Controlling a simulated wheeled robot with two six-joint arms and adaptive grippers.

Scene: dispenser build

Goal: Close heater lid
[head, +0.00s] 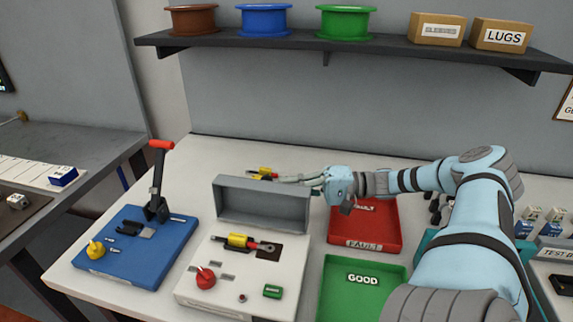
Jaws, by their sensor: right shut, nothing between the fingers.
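The heater (215,282) is a white box in the middle of the table with a red knob, a green block and a yellow-and-black piece (240,241) with a metal lug lying on its top. Its grey lid (262,201) stands raised at the back edge, open. My right gripper (285,180) reaches in from the right, above and behind the lid's top edge, shut and empty. Its fingers point left; I cannot tell whether they touch the lid. My left gripper is out of view.
A red FAULT tray (363,244) and a green GOOD tray (340,298) lie right of the heater. A blue crimping base (130,262) with a red-handled lever (158,165) stands left. Another yellow-and-red piece (262,172) lies behind the lid. A shelf (340,48) hangs above.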

